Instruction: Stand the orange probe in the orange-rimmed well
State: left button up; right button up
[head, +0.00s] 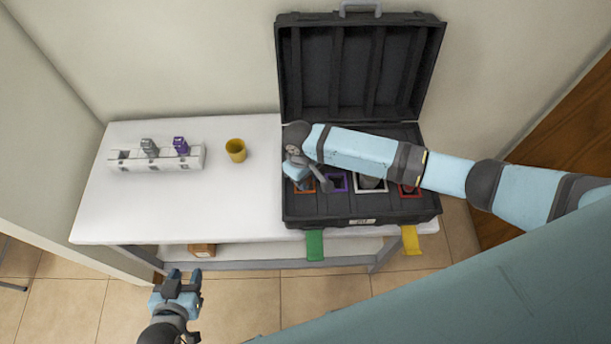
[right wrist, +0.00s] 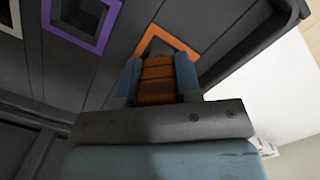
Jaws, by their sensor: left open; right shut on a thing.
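My right gripper (head: 308,183) is over the left end of the open black case (head: 360,209). In the right wrist view, the right gripper (right wrist: 158,80) is shut on the orange probe (right wrist: 158,77), with one finger on each side. The orange-rimmed well (right wrist: 183,38) lies right behind the probe, which hides part of its opening. I cannot tell how far the probe's lower end reaches into it. In the head view, the arm mostly covers the probe and this well. My left gripper (head: 180,284) is open and empty, in front of the table.
The purple-rimmed well (head: 336,182) is beside the gripper; a white-rimmed well and a red-rimmed well (head: 409,190) lie further right. A white rack (head: 190,160) holds a grey probe (head: 149,147) and a purple probe (head: 181,145). A yellow cup (head: 236,150) stands nearby. The table's front left is clear.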

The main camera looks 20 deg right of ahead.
jog(key=shift+f, duration=0.3)
jog(key=o, duration=0.7)
jog(key=shift+c, duration=0.2)
jog(key=r+p, duration=0.6)
jog(key=shift+w+a, duration=0.15)
jog(key=shift+w, duration=0.15)
jog(key=shift+w+a+r+b, duration=0.1)
jog(key=shift+r+b, duration=0.05)
jog(key=shift+r, duration=0.55)
jog(key=shift+w+r+b, duration=0.1)
jog(key=shift+r+b, duration=0.05)
jog(key=shift+r, duration=0.55)
jog(key=shift+w+r, duration=0.1)
jog(key=shift+r, duration=0.95)
